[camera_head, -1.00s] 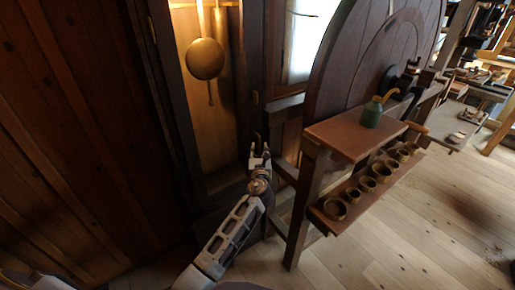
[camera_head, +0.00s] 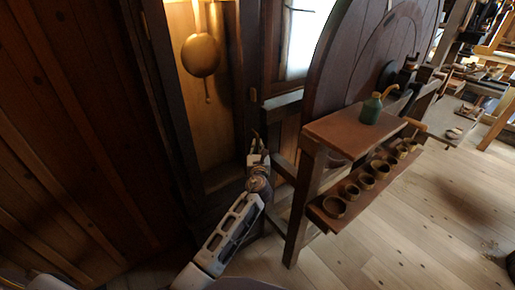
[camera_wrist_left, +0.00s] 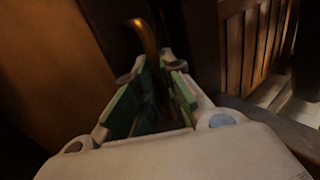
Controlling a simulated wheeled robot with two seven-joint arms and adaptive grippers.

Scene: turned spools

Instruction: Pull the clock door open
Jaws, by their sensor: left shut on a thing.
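The clock is a tall dark-framed case with a lit, pale wooden inside. A round brass pendulum bob (camera_head: 201,55) hangs in it. The dark right upright of the clock front (camera_head: 248,75) rises just behind my left gripper (camera_head: 257,150). In the left wrist view, a curved brass handle (camera_wrist_left: 146,38) runs down between the green-padded fingers of my left gripper (camera_wrist_left: 158,85). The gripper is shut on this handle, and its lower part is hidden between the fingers. My right gripper is not in view.
A wooden stand (camera_head: 305,195) is close to the right of my left arm. It carries a green bottle (camera_head: 371,108) and a lower shelf with several small cups (camera_head: 351,191). A big wooden wheel (camera_head: 340,60) stands behind it. Open plank floor (camera_head: 400,240) lies at the right.

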